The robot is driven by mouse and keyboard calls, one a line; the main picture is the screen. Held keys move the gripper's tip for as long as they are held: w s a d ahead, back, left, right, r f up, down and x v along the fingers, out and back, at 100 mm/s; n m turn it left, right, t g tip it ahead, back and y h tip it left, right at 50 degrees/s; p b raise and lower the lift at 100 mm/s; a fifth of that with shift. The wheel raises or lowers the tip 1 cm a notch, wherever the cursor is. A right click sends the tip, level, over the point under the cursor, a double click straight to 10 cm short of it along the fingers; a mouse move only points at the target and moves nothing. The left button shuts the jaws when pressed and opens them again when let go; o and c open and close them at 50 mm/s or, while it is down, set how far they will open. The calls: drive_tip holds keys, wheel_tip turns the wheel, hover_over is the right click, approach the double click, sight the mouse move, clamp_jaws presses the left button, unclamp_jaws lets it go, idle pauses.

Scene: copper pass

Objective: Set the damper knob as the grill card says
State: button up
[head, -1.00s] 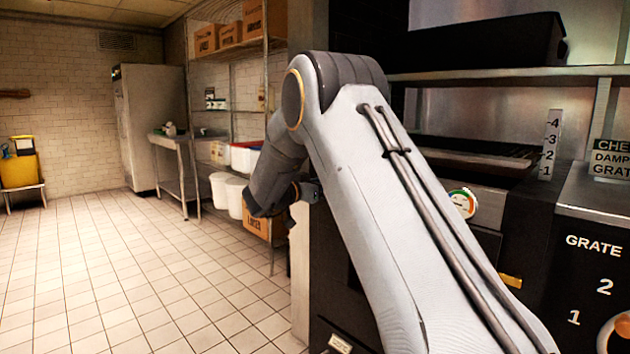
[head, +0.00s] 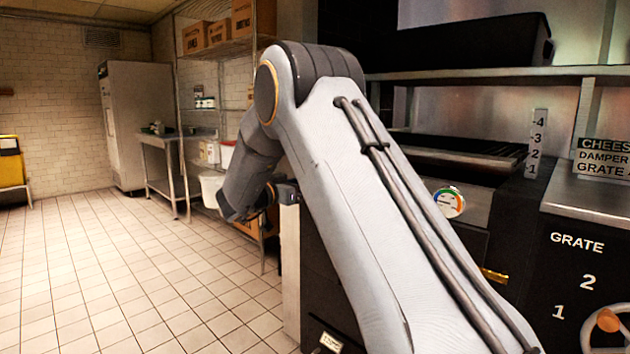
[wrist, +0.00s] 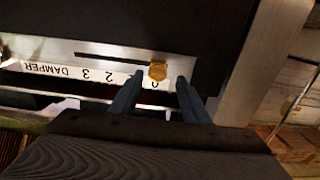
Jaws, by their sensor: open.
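The damper knob (wrist: 157,70) is a small brass tab at the right end of a dark slot in a metal plate in the wrist view. Its label strip (wrist: 75,73) reads upside down: DAMPER, 3, 2, then a 0 below the knob; a finger covers part between. My gripper (wrist: 158,88) is open, its two dark fingers on either side of the knob; I cannot tell whether they touch it. The grill card (head: 601,160) stands at the right edge of the head view. It shows "CHEES", "DAMPER" and "GRATE", with the numbers cut off or unclear.
A grate wheel (head: 607,322) with an orange handle and a numbered panel are at the lower right. An upright scale (head: 537,145) marked 1 to 4 stands by the grill, with a round gauge (head: 449,202) below. Open tiled floor lies left.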

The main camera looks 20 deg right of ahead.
drive_tip(key=shift+v, duration=2.05)
drive_tip(key=shift+w, duration=0.1)
